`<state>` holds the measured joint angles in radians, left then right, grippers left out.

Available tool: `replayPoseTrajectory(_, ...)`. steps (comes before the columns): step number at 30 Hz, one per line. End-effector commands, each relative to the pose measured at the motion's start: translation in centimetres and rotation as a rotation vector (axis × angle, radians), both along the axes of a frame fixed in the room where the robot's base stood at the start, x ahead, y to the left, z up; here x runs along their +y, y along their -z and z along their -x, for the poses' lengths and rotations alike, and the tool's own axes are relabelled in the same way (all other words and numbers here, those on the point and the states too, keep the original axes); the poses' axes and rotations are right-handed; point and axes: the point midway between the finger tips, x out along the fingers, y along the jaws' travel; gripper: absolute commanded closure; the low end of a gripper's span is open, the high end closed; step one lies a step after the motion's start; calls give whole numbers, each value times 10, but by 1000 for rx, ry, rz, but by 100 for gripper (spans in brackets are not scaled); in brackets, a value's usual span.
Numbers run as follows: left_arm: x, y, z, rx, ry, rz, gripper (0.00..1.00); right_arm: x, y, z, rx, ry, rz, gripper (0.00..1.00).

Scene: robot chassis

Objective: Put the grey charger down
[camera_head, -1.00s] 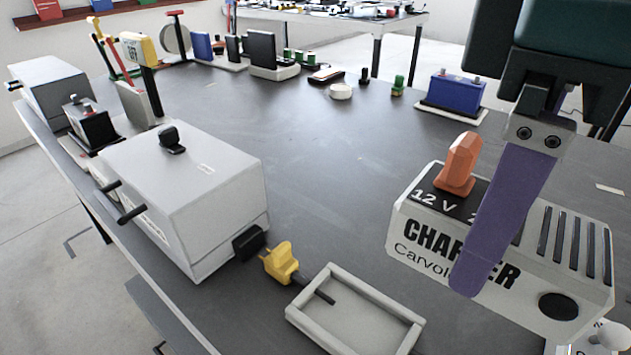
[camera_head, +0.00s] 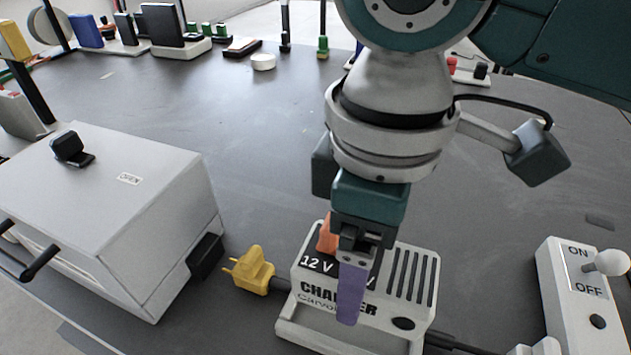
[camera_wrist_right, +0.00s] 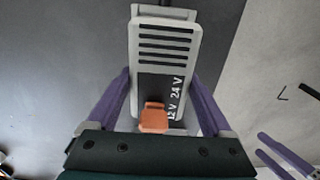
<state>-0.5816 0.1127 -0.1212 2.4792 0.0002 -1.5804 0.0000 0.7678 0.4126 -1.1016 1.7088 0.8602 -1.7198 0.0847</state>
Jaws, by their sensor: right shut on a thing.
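The grey charger (camera_head: 420,275) has a 12 V / 24 V panel, dark slots and an orange switch (camera_head: 325,238). It is upright over the light grey tray (camera_head: 300,338), whose front rim shows below it. I cannot tell whether its base touches the tray. My right gripper (camera_head: 352,290) is shut on the charger from above. In the right wrist view, its purple fingers flank the charger's body (camera_wrist_right: 165,65), one on each side. Two separated purple fingers at the lower right of that view look like my left gripper (camera_wrist_right: 278,158), open and empty.
A grey box (camera_head: 110,200) with black handles stands at left. A yellow plug (camera_head: 253,272) lies between it and the charger. An ON/OFF switch box (camera_head: 585,305) stands at right. A white disc (camera_head: 263,62) and other items line the back. The middle table is clear.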

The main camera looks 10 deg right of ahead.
Motion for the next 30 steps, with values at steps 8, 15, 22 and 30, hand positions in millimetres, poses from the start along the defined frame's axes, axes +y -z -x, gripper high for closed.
replayPoseTrajectory(8, 0, 10, 0, 0, 1, -1, 32, 0, 31, 0, -1, 1, -1, 100)
replayPoseTrajectory(15, 2, 18, 0, -1, 4, -7, 32, 1, 59, -1, -3, 0, -2, 100)
replayPoseTrajectory(22, 3, 17, 0, -2, 7, -11, 32, 1, 59, -1, -3, 0, -1, 100)
replayPoseTrajectory(30, 3, 18, -1, -3, 6, -11, 32, 0, 62, 0, -2, 0, -1, 2)
